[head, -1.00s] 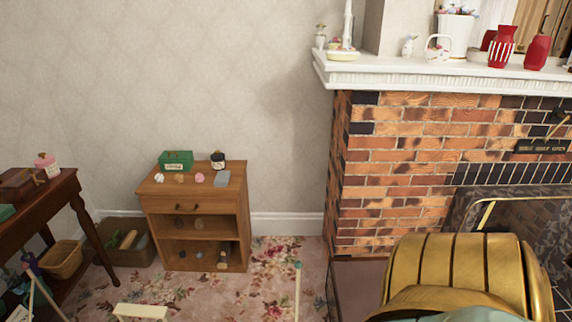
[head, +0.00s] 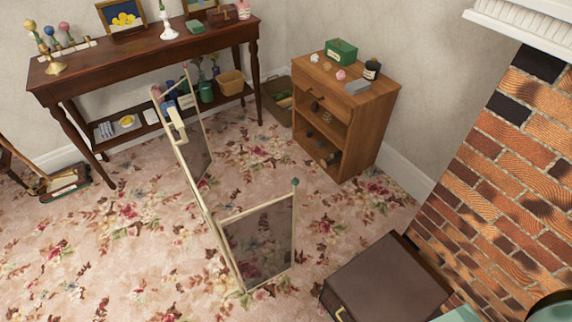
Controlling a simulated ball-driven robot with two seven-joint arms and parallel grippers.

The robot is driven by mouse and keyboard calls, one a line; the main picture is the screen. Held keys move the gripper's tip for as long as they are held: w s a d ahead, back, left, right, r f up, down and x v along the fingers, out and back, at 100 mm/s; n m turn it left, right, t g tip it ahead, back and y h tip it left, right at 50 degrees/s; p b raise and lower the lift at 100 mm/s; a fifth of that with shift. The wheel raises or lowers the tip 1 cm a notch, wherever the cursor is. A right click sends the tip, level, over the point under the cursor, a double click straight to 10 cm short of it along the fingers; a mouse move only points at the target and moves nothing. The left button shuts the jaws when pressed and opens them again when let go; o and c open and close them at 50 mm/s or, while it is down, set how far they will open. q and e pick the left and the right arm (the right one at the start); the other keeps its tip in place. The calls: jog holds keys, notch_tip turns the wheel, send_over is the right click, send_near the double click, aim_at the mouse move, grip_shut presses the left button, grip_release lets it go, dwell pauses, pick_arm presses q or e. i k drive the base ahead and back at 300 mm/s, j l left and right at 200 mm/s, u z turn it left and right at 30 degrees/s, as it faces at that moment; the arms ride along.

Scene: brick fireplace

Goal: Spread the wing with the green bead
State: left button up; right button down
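A folding screen with a cream frame (head: 230,268) and dark see-through panels stands upright on the carpet in the head view. The green bead (head: 296,182) tops the outer post of its near wing (head: 262,240). This wing stands out to the right, at an angle to the middle section, which I see nearly edge-on. A cream handle-like piece (head: 177,126) sits at the top of the middle section. Neither of my grippers is in view.
A brown box (head: 388,280) with a brass handle stands right of the near wing, by the brick fireplace (head: 510,150). A small wooden cabinet (head: 372,122) and a long dark table (head: 105,62) stand behind. Flowered carpet (head: 120,255) left of the screen is clear.

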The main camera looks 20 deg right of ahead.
aim_at(262, 242)
jog(key=k+l, duration=0.2)
jog(key=l, duration=0.15)
jog(key=k+l, duration=0.25)
jog(key=l, duration=0.15)
jog(key=k+l, duration=0.2)
jog(key=l, duration=0.15)
jog(key=l+z, duration=0.4)
jog(key=k+l+z, duration=0.1)
jog(key=l+z, duration=0.3)
jog(key=j, duration=0.1)
